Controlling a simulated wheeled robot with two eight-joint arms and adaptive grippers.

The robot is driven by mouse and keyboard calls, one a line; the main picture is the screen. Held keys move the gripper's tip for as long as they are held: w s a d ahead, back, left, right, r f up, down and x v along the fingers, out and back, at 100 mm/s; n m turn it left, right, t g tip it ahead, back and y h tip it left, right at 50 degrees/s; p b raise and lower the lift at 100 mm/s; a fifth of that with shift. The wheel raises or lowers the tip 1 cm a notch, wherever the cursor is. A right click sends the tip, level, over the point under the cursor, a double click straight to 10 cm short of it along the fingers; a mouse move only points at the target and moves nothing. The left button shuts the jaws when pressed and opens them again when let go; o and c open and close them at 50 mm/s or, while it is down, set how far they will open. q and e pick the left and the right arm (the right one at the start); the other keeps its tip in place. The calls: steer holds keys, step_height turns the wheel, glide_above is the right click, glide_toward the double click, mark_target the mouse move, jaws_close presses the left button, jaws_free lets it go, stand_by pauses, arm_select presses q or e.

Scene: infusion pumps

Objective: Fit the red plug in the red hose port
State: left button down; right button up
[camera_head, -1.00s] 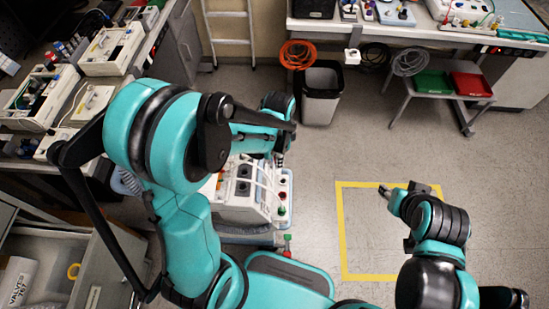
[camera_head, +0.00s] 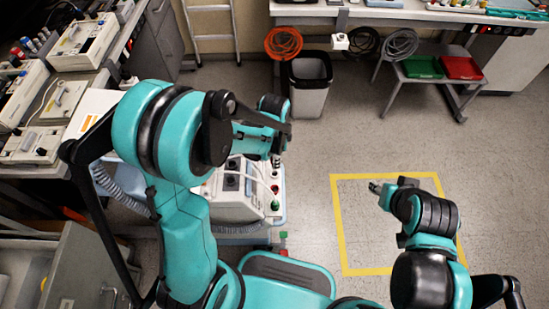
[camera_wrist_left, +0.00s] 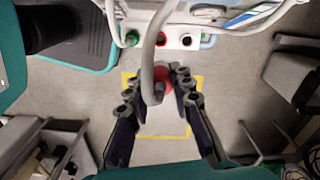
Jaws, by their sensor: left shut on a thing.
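In the left wrist view my left gripper (camera_wrist_left: 162,78) is shut on the red plug (camera_wrist_left: 163,73). A grey hose (camera_wrist_left: 149,45) runs from the top of the picture down in front of the plug and partly hides it. The red hose port (camera_wrist_left: 160,39) is on the edge of the pump machine (camera_wrist_left: 215,15), above the plug in the picture and apart from it. A green port (camera_wrist_left: 131,39) is to its left and a white port with a dark opening (camera_wrist_left: 187,40) to its right. In the head view the machine (camera_head: 236,206) stands below my left gripper (camera_head: 276,160). My right gripper (camera_head: 376,187) is over the floor; its fingers are too small to judge.
A yellow floor square (camera_head: 336,220) lies right of the machine. A bench with devices (camera_head: 65,110) is at left. The middle floor is open.

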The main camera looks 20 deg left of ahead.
arm_select(q)
step_height(320, 180, down, 4)
steer(key=b, duration=0.2)
steer(key=shift+b, duration=0.4)
steer(key=shift+f, duration=6.35)
steer(key=c, duration=1.3)
jaws_free()
steer(key=shift+o, duration=0.2)
